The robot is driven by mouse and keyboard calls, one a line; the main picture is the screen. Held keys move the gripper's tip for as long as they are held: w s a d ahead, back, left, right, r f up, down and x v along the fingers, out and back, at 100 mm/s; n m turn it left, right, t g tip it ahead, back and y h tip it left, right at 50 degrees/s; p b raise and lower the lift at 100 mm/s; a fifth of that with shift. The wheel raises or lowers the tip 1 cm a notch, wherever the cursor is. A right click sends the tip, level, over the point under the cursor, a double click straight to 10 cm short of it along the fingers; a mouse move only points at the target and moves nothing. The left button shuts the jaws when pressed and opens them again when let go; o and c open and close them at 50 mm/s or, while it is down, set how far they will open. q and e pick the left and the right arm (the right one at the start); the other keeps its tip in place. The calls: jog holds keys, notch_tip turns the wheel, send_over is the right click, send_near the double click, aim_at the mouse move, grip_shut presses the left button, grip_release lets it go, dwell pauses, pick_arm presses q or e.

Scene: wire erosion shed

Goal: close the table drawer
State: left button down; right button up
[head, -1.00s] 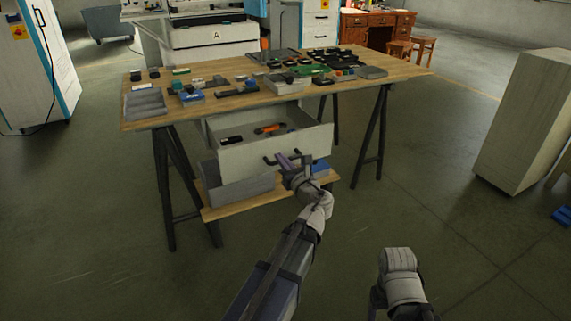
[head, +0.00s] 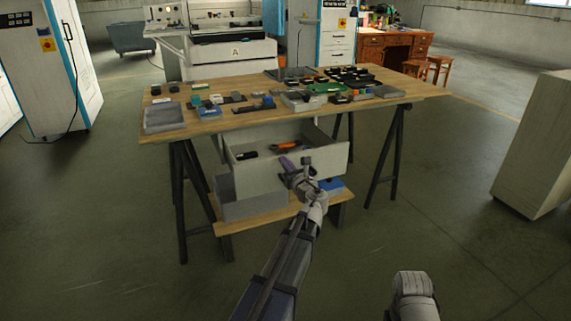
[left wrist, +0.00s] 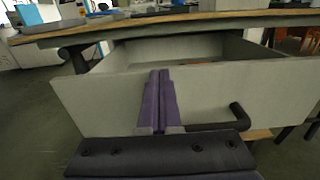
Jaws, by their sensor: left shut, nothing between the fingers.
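The table drawer (head: 248,179) stands open under the wooden table (head: 232,123), its pale grey front pulled out past the table edge. A black tool and an orange-handled tool lie in it. My left gripper (head: 286,164) is at the drawer front, its purple fingers shut with nothing between them. In the left wrist view the fingers (left wrist: 157,76) overlap the drawer front (left wrist: 105,100); I cannot tell whether they touch it. The dark handle (left wrist: 237,117) shows just right of the fingers. My right gripper is out of view; only part of that arm shows at the bottom right.
Trays and small parts cover much of the tabletop. A grey bin (head: 250,208) stands on the low shelf (head: 226,227) under the drawer. Dark trestle legs (head: 390,158) flank it. A pale cabinet (head: 540,145) stands at the right. The floor in front is clear.

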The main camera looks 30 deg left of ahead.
pick_arm(q)
jog(key=x, duration=2.4)
jog(key=shift+w+a, duration=0.15)
jog(key=shift+w, duration=0.15)
jog(key=shift+w+a, duration=0.15)
jog(key=shift+r, duration=0.1)
jog(key=v, duration=1.5)
